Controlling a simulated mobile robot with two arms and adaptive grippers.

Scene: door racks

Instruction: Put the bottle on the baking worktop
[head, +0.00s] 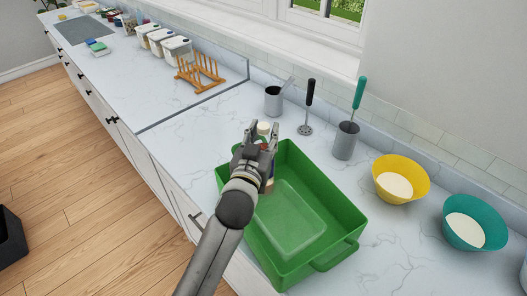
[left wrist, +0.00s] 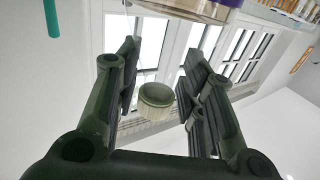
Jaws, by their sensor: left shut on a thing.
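My left gripper (head: 262,137) is shut on a bottle at the back left of the green crate. The bottle's white cap (head: 263,127) shows between the fingertips in the head view, and a little of its body shows beside the wrist. My gripper and arm hide most of the bottle. In the left wrist view a pale round end, apparently the bottle's cap (left wrist: 155,101), shows between the two fingers. I cannot tell whether the bottle touches the crate floor. The near marble worktop (head: 385,240) bears the crate and bowls. My right gripper is not in view.
The green crate (head: 340,205) has high walls. Right of it stand a yellow bowl (head: 401,179) and a teal bowl (head: 475,222). Behind are a grey utensil pot (head: 345,141), a masher (head: 306,115) and a grey pot (head: 273,101). Worktop left of the crate is clear.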

